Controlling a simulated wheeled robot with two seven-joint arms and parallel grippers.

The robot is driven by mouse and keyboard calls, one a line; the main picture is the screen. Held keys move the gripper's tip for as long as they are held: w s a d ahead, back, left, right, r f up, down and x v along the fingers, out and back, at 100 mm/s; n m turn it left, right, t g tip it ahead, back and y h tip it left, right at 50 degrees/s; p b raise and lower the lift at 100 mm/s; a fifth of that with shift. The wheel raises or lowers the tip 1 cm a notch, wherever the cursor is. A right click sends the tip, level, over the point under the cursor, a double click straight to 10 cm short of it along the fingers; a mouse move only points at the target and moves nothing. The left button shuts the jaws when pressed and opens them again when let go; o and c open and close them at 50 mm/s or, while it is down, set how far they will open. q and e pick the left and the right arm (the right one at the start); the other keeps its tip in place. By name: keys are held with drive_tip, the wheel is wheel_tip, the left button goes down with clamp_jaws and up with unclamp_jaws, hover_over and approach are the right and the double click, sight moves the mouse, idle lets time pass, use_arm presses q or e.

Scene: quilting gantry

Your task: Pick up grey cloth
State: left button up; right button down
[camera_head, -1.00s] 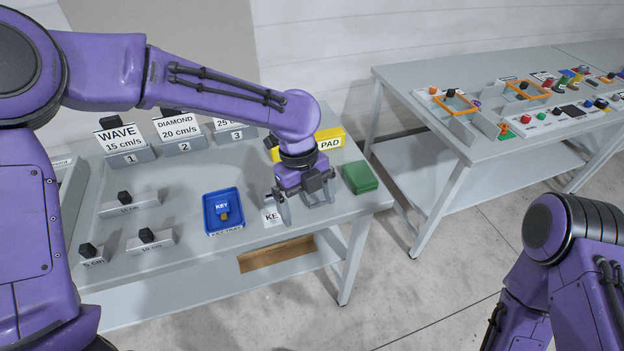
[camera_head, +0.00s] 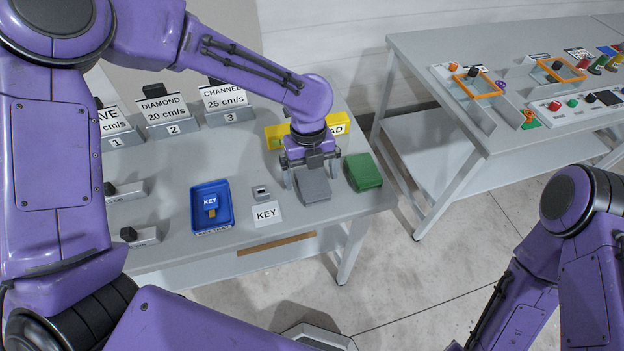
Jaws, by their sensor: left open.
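The grey cloth (camera_head: 314,188) lies as a small folded block on the grey table, left of a green block (camera_head: 363,173). My left gripper (camera_head: 312,174) is over the cloth's back end, pointing down. Its jaws are open, with one finger on each side of the cloth; I cannot tell whether they touch it. The gripper's body hides the back of the cloth. My right arm shows at the right edge, but its gripper is out of view.
A yellow labelled block (camera_head: 277,137) stands behind the gripper. A second table (camera_head: 425,60) stands to the right across a floor gap.

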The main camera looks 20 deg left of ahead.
use_arm(q)
drive_tip(key=shift+f, duration=0.65)
drive_tip(key=shift+s+d+f, duration=0.1)
drive_tip(key=shift+f, duration=0.05)
drive_tip(key=shift+s+d, duration=0.1)
drive_tip(key=shift+s, duration=0.1)
drive_tip(key=c, duration=1)
drive_tip(key=shift+w, duration=0.1)
